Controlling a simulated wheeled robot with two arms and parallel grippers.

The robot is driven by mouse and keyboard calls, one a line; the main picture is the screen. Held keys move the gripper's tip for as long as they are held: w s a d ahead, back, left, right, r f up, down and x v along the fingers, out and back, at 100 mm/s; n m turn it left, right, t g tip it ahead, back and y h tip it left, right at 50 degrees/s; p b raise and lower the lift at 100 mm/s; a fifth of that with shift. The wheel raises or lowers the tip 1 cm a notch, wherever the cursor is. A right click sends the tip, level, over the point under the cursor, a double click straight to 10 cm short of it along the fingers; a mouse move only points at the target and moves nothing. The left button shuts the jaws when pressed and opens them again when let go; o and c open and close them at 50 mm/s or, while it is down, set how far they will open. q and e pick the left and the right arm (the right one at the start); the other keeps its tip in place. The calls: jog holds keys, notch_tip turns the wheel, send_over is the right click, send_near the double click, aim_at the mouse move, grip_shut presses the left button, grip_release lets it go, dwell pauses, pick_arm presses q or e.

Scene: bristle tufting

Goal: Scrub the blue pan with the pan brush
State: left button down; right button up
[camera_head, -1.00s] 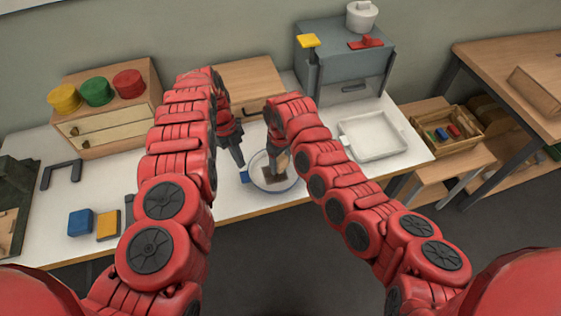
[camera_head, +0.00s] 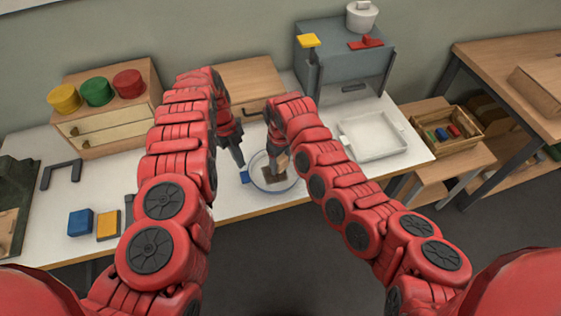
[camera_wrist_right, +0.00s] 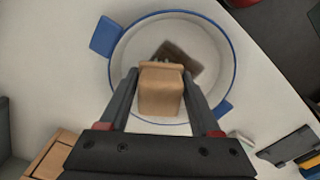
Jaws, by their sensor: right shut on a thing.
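The blue pan (camera_head: 260,184) is a round white pan with a blue rim and blue side handles. It stands near the table's front edge and also shows in the right wrist view (camera_wrist_right: 215,42). A dark brown patch (camera_wrist_right: 184,58) lies on its floor. My right gripper (camera_wrist_right: 160,78) is shut on the tan wooden block of the pan brush (camera_wrist_right: 160,92), over the pan.
A white tray (camera_head: 373,150) stands right of the pan. Blue (camera_head: 80,222) and yellow (camera_head: 108,225) blocks lie at front left. A drawer cabinet (camera_head: 105,125) stands at back left.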

aim_at(270, 175)
jog(key=shift+f, duration=1)
dwell(0.7)
jog(key=shift+s+a+r, duration=0.1)
jog(key=shift+s+a, duration=0.15)
jog(key=shift+a, duration=0.65)
jog(key=shift+s+a, duration=0.2)
jog(key=shift+a, duration=0.65)
pick_arm(q)
jog(key=shift+s, duration=0.1)
pick_arm(e)
jog(key=shift+w+d+f, duration=0.15)
jog(key=shift+d, duration=0.65)
jog(key=shift+w+d+f, duration=0.1)
jog(key=shift+w+d, duration=0.05)
jog(key=shift+d, duration=0.6)
jog(key=shift+s+d, duration=0.1)
jog(key=shift+d, duration=0.2)
jog(key=shift+s, duration=0.1)
